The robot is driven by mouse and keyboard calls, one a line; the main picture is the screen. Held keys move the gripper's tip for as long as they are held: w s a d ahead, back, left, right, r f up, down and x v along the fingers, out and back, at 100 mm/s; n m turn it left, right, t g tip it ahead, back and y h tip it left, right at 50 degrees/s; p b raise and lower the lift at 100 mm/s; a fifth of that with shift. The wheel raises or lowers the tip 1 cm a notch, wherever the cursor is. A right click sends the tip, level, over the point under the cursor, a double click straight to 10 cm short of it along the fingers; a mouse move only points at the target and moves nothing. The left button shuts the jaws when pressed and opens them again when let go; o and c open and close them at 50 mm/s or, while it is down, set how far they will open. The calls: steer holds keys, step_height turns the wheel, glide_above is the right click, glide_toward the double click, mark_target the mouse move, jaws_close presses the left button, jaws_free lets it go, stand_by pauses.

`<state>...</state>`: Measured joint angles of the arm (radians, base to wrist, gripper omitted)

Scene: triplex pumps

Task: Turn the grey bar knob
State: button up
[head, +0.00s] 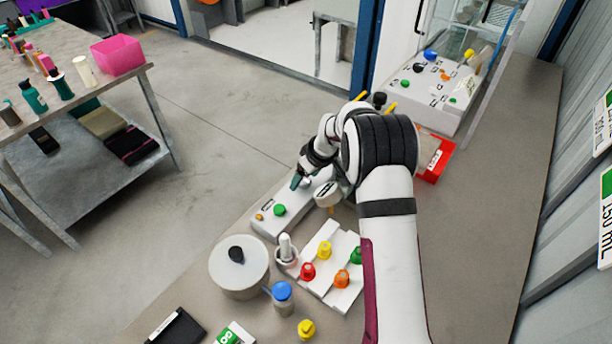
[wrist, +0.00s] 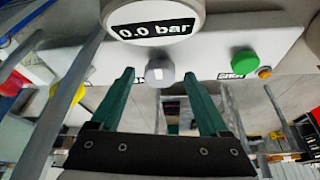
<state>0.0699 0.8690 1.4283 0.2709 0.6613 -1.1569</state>
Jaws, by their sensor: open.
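The grey bar knob (wrist: 160,73) sits on the face of a long white panel box (wrist: 215,40), with a small label to its left. In the wrist view, my gripper (wrist: 159,78) is open, with one green finger to each side of the knob. I see gaps between knob and fingers; whether the tips reach the knob's depth is unclear. A round gauge (wrist: 155,18) reading "0.0 bar" is above the knob. In the head view, my gripper (head: 298,182) is at the far part of the panel box (head: 262,228), and the knob is hard to make out.
A green button (head: 280,210) and small orange button (head: 259,217) are on the box's near part. A white pot (head: 240,280), blue-capped bottle (head: 282,305) and white rack (head: 325,290) with coloured caps stand nearer. Another control box (head: 430,95) and a red tray (head: 445,143) are behind.

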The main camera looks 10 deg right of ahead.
steer(key=v, duration=1.5)
steer(key=shift+s+d+r, duration=0.15)
steer(key=shift+s+r, duration=0.1)
steer(key=shift+r, duration=0.1)
steer(key=s+a+m+g, duration=0.1)
steer(key=s+m, duration=0.3)
steer(key=s, duration=0.8)
steer(key=s+a+m+g, duration=0.1)
steer(key=s+m, duration=0.3)
steer(key=s, duration=0.8)
steer(key=s+a+r+m+g, duration=0.1)
steer(key=s+a+m, duration=0.2)
steer(key=s, duration=1)
steer(key=shift+a+m+g+h, duration=0.2)
steer(key=shift+m+g+h, duration=0.15)
steer(key=shift+m, duration=0.25)
steer(key=shift+o, duration=0.3)
steer(key=shift+r, duration=0.15)
